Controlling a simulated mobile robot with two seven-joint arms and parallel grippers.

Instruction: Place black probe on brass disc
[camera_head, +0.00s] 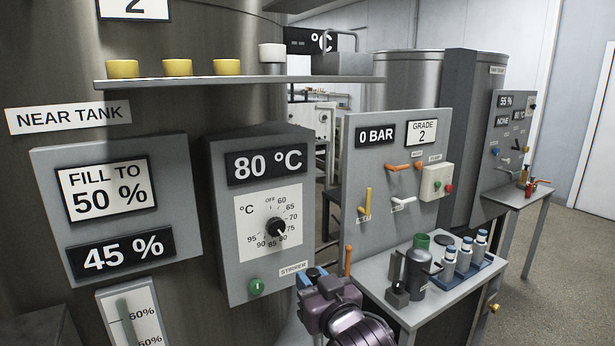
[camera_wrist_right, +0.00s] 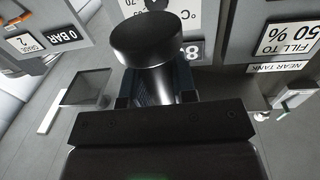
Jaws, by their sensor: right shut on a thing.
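My right gripper (camera_head: 303,275) is low in the head view, in front of the 80 °C box. In the right wrist view its fingers (camera_wrist_right: 156,98) are shut on a black probe (camera_wrist_right: 155,40) with a wide round head and a narrower body. The probe cannot be made out clearly in the head view. I cannot tell which one the task names. My left gripper is not in view.
The metal shelf (camera_head: 240,80) also holds a white cylinder (camera_head: 271,54). The 80 °C box (camera_head: 262,210) juts out below it. At right, a small table (camera_head: 450,300) carries a grey canister (camera_head: 415,272) and several blue-capped bottles in a rack. A lever panel (camera_head: 375,225) stands behind it.

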